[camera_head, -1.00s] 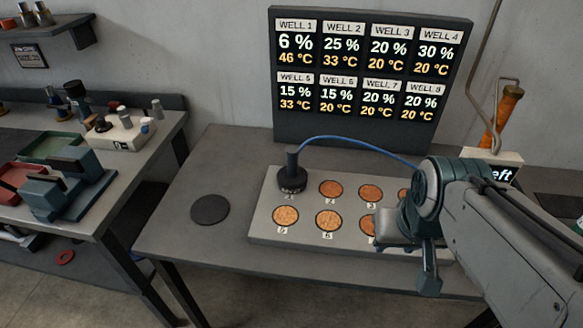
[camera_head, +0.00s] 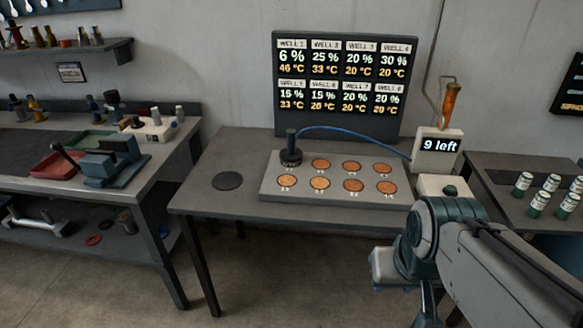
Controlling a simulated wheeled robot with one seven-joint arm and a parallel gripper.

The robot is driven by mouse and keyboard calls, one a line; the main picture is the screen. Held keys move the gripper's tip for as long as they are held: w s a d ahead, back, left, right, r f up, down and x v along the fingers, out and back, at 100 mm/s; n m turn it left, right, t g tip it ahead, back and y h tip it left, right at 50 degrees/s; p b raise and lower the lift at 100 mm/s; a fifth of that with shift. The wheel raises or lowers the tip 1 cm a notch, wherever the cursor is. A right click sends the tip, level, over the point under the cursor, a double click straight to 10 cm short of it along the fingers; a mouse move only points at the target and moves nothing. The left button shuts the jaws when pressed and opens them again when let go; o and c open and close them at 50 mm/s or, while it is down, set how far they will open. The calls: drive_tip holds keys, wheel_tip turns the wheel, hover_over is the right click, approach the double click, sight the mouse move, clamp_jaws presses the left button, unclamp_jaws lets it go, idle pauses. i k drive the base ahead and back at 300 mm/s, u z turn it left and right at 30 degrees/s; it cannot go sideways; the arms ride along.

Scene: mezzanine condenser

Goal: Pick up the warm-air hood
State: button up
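The warm-air hood (camera_head: 291,153) is a black, round-based piece with an upright stem. It sits over the back-left well of the grey well plate (camera_head: 270,192) on the middle table. A blue hose (camera_head: 348,131) runs from it to the right, toward a white box. My arm comes in from the lower right, in front of the table and well apart from the hood. My gripper (camera_head: 425,312) is at the bottom edge, pointing down and partly cut off. Its fingertips are out of frame, so its opening does not show.
A black round pad (camera_head: 227,181) lies left of the plate. A display board (camera_head: 340,88) stands behind, listing eight wells. Green-capped vials (camera_head: 540,200) stand on the right table. The left bench (camera_head: 150,165) holds tools and trays.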

sight(290, 157)
drive_tip(key=u, duration=1)
drive_tip(key=i, duration=1.65)
drive_tip(key=z, duration=0.95)
drive_tip(key=i, duration=0.25)
drive_tip(key=z, duration=0.15)
